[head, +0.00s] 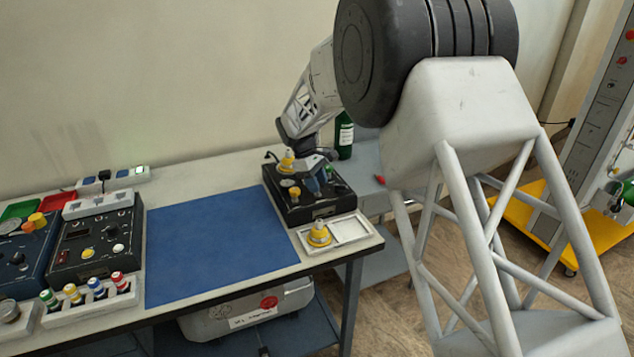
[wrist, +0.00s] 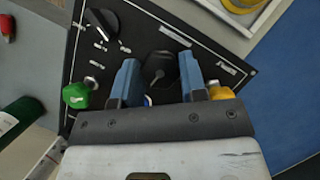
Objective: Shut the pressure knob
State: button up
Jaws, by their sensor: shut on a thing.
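The black trainer box (head: 318,211) stands at the right end of the bench in the head view, with my gripper (head: 318,184) down over its top panel. In the wrist view my gripper (wrist: 158,64) has one blue finger on each side of a black knob (wrist: 160,70) and is shut on it. A second black knob with a pale pointer (wrist: 103,21) sits apart on the same panel (wrist: 150,30). The panel's lettering is too small to read, so I cannot tell which is the pressure knob. The head view hides the held knob.
A green fitting (wrist: 76,95) and a yellow fitting (wrist: 221,93) flank my fingers. A white tray (head: 357,241) with a yellow-ringed part lies in front of the box. A green bottle (head: 345,138) stands behind. The blue mat (head: 215,245) is clear.

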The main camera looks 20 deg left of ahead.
jog(key=shift+n+t, duration=0.3)
jog(key=shift+n, duration=0.3)
jog(key=o, duration=0.9)
jog(key=shift+r, duration=0.15)
jog(key=shift+v, duration=3.8)
